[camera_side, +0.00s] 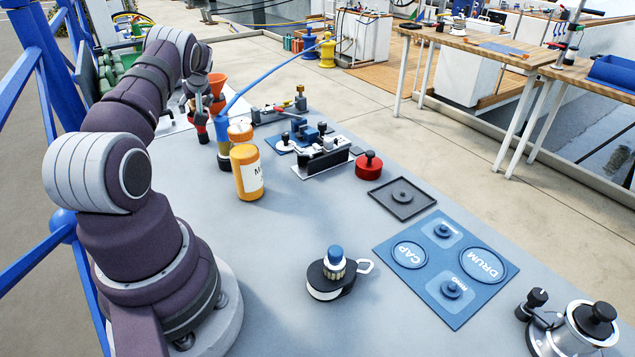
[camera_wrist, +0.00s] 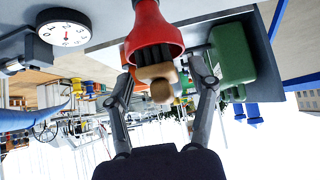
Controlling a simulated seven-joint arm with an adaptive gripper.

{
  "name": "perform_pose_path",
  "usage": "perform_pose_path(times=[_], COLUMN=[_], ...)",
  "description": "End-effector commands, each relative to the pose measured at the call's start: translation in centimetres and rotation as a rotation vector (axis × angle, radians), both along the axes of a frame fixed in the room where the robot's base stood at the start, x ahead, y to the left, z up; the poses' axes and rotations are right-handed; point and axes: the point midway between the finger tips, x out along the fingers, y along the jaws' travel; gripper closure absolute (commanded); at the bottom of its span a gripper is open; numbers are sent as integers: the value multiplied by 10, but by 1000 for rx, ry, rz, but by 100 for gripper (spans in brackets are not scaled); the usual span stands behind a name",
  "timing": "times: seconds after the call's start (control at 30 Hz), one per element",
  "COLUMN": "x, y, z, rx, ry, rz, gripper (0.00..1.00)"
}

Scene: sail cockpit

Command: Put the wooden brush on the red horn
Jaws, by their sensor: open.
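In the wrist view, which looks upside down, the red horn (camera_wrist: 150,24) has its wide mouth facing my gripper (camera_wrist: 160,72). The wooden brush (camera_wrist: 158,72) has dark bristles at the horn's mouth and a round wooden knob toward my palm. The bristles overlap the mouth; whether they rest on the rim or inside it I cannot tell. My fingers are spread on both sides of the brush, with gaps visible. In the side view, a small red shape below my gripper (camera_side: 196,101) appears to be the horn (camera_side: 200,117); the brush is not clear there.
An orange funnel (camera_side: 217,82) stands close beside my gripper. A blue rod, an orange bottle (camera_side: 246,172) and a black-and-silver fitting (camera_side: 323,157) stand nearer. The wrist view shows a green case (camera_wrist: 233,55) and a round dial (camera_wrist: 64,27).

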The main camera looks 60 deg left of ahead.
Motion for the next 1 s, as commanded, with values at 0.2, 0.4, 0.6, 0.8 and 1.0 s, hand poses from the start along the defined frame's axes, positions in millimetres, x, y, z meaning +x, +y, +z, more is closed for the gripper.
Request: perform_pose_path(times=[0.2, 0.4, 0.6, 0.8, 1.0], x=[0, 1, 2, 1, 22], y=[-2, -22, -55, -79, -115], z=[6, 25, 60, 83, 99], rx=[1, -1, 3, 2, -50], ry=[-1, -2, -4, -2, -22], rz=[1, -2, -4, -2, -105], gripper=[42, 42, 42, 42, 42])
